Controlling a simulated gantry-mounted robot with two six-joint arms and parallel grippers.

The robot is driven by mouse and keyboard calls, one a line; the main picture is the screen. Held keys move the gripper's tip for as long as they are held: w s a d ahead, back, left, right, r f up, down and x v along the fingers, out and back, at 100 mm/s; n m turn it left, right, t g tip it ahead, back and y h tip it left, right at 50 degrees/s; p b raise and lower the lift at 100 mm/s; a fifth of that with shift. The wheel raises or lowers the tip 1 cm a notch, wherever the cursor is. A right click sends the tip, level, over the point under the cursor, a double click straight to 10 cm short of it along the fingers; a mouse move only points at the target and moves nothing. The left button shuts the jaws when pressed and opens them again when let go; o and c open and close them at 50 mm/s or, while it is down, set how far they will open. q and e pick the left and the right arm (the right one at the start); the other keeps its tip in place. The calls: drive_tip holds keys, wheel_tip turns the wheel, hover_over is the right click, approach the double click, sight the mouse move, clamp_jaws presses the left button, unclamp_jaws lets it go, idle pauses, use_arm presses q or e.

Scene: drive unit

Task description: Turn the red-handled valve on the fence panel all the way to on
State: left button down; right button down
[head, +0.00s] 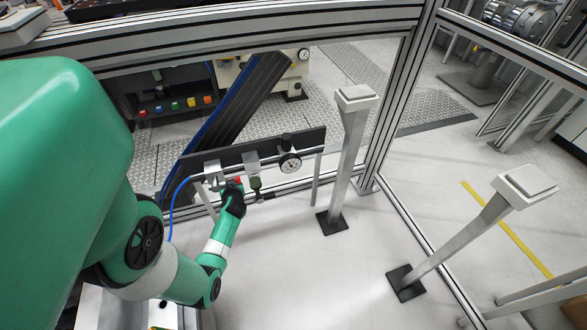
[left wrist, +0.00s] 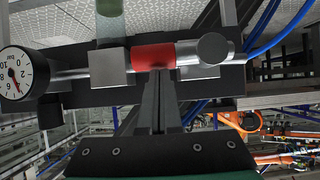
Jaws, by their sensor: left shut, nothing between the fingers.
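The fence panel (head: 310,142) is a dark strip that carries a row of metal fittings. The valve's red handle (head: 239,181) shows as a small red spot beside my left gripper (head: 234,188). In the left wrist view the red handle (left wrist: 152,55) is larger, between a metal block and a round-ended metal fitting. The left gripper's fingers (left wrist: 158,74) are shut with nothing between them. Their tips are right at the lower edge of the red handle; I cannot tell if they touch. Part of the handle is hidden behind the fingertips. My right gripper is not in view.
A pressure gauge (head: 290,164) sits on the panel right of the valve. A blue hose (head: 173,205) hangs at its left. A grey post (head: 348,150) stands right of the panel and another (head: 460,243) farther right. Open floor lies in front.

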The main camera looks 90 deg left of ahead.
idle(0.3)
use_arm(q)
drive_tip(key=a+r+p+v, duration=0.1)
drive_tip(key=p+v, duration=0.5)
drive_tip(key=v, duration=0.6)
drive_tip(key=shift+s+d+r+p, duration=0.25)
drive_tip(key=shift+r+p, duration=0.1)
drive_tip(key=shift+r, duration=0.55)
drive_tip(key=shift+a, duration=0.1)
